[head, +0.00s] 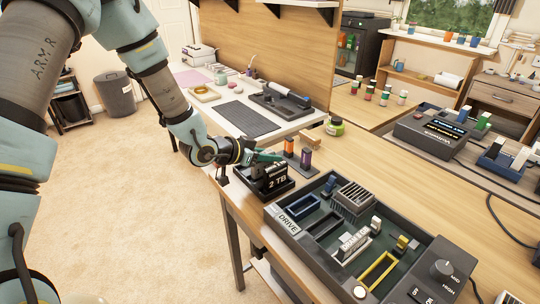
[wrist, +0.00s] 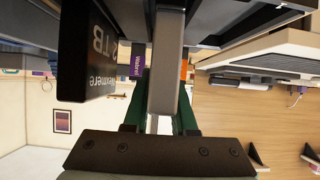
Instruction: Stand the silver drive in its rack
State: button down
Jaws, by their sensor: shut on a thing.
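My gripper (head: 268,156), with green fingers, is at the small black rack (head: 247,181) near the table's left edge. In the wrist view my gripper (wrist: 160,115) is shut on the silver drive (wrist: 168,75), a grey slab between the two fingers. A black drive (head: 277,181) marked "2 TB" stands in the rack's front. It also shows in the wrist view (wrist: 85,55), beside the silver drive with a gap between. In the head view the silver drive is mostly hidden, and I cannot tell whether its lower end touches the rack.

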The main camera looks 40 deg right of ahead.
jog(key=shift+f, duration=0.2)
jog(key=c, duration=0.7)
grip_release()
jog(key=shift+r, duration=0.3)
jog(key=b+v, duration=0.1)
jog(key=v, duration=1)
jog(key=shift+a, duration=0.45)
jog(key=shift+w+a, duration=0.1)
jog(key=shift+w, duration=0.05)
